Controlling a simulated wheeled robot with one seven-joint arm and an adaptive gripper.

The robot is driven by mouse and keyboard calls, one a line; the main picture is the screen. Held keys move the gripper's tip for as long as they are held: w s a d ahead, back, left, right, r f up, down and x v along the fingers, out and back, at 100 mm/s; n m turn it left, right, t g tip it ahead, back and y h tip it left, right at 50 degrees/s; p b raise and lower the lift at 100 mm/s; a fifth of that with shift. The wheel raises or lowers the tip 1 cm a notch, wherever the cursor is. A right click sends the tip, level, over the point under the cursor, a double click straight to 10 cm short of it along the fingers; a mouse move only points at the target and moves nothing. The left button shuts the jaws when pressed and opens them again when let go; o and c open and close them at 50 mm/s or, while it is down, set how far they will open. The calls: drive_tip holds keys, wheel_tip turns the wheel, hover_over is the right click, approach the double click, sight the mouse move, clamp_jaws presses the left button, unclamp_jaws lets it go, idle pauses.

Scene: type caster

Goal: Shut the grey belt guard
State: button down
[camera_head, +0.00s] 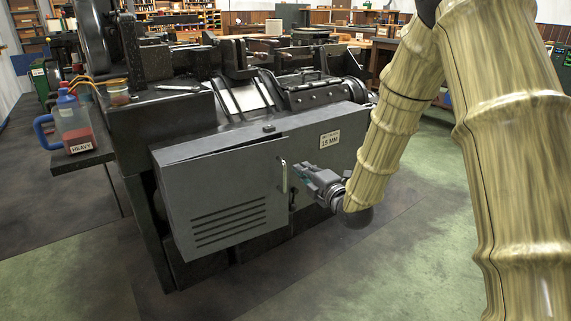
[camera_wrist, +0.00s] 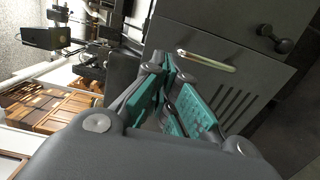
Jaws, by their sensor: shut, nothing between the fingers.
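The grey belt guard (camera_head: 225,200) is a flat door with slots on the front of the machine's grey housing. It looks slightly ajar, standing a little out from the housing, with a dark gap along its top edge. A pale upright bar handle (camera_head: 284,177) is near its right edge. My gripper (camera_head: 303,174) is shut and empty, just right of the handle; contact cannot be told. In the wrist view the teal-padded fingers (camera_wrist: 172,88) are in front of the guard (camera_wrist: 195,85), with the handle (camera_wrist: 207,60) and slots beyond them.
The housing's fixed panel (camera_head: 335,135) bears a "15 MM" label. A dark knob (camera_wrist: 274,38) shows in the wrist view. A jug (camera_head: 72,122) labelled "HEAVY" stands on a side shelf at left. The floor in front (camera_head: 330,270) is clear.

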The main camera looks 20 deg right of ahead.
drive_tip(key=b, duration=0.4)
approach(277, 148)
drive_tip(key=x, duration=0.5)
drive_tip(key=shift+a+f, duration=0.1)
drive_tip(key=shift+x, duration=1)
